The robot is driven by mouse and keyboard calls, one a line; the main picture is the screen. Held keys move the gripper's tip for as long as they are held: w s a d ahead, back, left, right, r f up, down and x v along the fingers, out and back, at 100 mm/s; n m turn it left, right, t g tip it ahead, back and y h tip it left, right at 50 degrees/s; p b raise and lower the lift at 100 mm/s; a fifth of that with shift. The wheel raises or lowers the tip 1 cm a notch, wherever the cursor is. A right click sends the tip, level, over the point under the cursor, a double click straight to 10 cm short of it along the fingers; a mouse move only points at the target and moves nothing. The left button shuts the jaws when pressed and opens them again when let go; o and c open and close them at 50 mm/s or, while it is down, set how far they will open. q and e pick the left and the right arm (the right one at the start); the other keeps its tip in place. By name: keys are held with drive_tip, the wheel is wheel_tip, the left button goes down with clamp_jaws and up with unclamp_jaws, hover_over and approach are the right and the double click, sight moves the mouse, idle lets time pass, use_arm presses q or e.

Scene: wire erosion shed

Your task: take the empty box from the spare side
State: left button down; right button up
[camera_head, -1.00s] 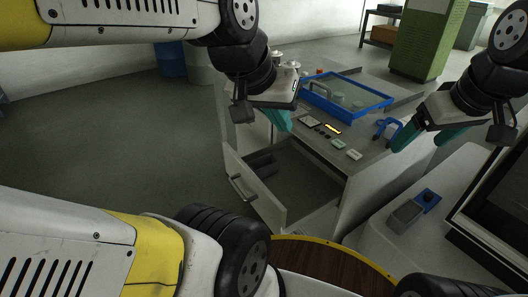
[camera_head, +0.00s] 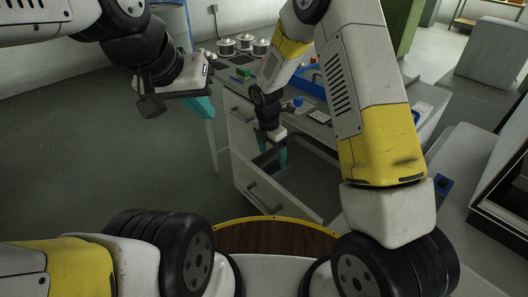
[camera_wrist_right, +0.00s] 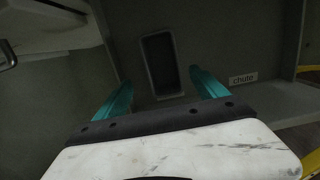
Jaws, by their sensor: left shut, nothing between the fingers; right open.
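A dark, rectangular, open-topped box (camera_wrist_right: 160,65) lies on the grey drawer floor in the right wrist view. It looks empty. My right gripper (camera_wrist_right: 160,90) is open, its teal fingers to either side of the box in that view. I cannot tell how high they are above it. In the head view my right gripper (camera_head: 273,153) points down into the open drawer (camera_head: 297,190), and the arm hides part of the cabinet. My left gripper (camera_head: 203,107) is shut and empty, left of the cabinet.
A "chute" label (camera_wrist_right: 243,79) is right of the box in the wrist view. The drawer handle (camera_head: 265,196) faces me. Several spools (camera_head: 243,43) and a green block (camera_head: 243,72) are on the cabinet top. The floor on the left is clear.

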sight(275, 167)
drive_tip(key=f, duration=0.2)
drive_tip(key=d+f, duration=0.1)
drive_tip(key=f, duration=0.5)
drive_tip(key=shift+w+d, duration=0.15)
drive_tip(key=shift+w, duration=0.15)
drive_tip(key=shift+r, duration=0.1)
drive_tip(key=shift+c, duration=0.2)
drive_tip(key=c, duration=1.5)
drive_tip(key=shift+c, duration=0.2)
